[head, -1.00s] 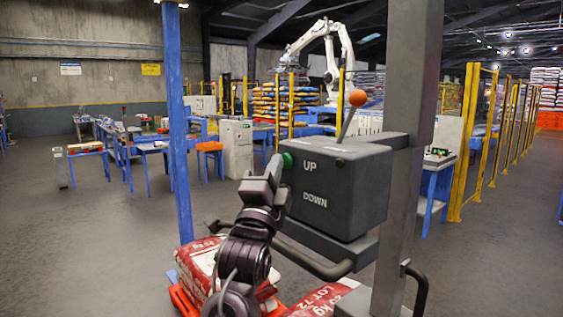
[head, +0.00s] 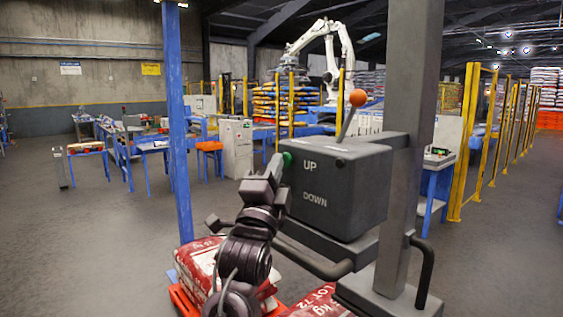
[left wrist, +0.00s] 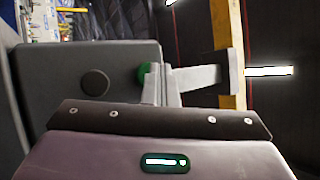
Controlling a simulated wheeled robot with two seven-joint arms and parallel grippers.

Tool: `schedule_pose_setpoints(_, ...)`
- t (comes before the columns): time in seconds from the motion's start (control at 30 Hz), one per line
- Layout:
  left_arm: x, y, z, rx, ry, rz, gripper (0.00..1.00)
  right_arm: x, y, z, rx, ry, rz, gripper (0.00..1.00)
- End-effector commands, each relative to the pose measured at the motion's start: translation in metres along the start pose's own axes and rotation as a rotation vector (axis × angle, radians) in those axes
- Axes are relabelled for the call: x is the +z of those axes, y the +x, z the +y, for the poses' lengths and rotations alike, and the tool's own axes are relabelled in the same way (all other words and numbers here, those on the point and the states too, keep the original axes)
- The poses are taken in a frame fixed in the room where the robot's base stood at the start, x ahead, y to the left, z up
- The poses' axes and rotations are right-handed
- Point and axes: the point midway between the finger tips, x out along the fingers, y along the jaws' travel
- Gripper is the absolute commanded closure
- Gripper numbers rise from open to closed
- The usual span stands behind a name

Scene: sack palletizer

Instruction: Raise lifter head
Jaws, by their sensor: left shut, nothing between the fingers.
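A dark grey control box (head: 340,185) marked UP and DOWN is fixed beside a grey post (head: 410,130). Its green button (head: 287,159) by UP also shows in the left wrist view (left wrist: 144,72). My left gripper (head: 279,163) is shut and empty, its fingertips right at the green button; the tips partly cover it, and I cannot tell how far it is pressed. A dark round button (left wrist: 95,83) stands out on the box in the left wrist view. A dark plate (head: 385,292) with a side handle (head: 427,270) sits low on the post. My right gripper is out of view.
Red and white sacks (head: 203,262) lie on an orange pallet (head: 185,300) below. A lever with an orange ball (head: 358,98) rises from the box. A blue post (head: 176,120) stands left. Yellow fence posts (head: 465,140) line the right; open floor lies at left.

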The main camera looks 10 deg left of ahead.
Motion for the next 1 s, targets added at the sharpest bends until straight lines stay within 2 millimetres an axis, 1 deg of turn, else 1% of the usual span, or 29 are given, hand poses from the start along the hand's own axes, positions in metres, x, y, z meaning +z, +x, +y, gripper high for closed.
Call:
schedule_pose_setpoints(0.23,0.001,-0.002,-0.001,0.002,0.000,0.002,1.00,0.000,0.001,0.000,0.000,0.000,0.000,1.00)
schedule_pose_setpoints(0.53,0.009,-0.013,-0.008,0.002,0.001,0.001,1.00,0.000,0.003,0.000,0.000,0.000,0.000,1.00)
schedule_pose_setpoints(0.87,0.010,-0.014,-0.009,0.001,0.000,0.000,1.00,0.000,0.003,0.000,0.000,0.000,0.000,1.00)
schedule_pose_setpoints(1.0,0.015,-0.021,-0.013,0.001,0.001,-0.001,1.00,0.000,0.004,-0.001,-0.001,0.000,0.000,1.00)
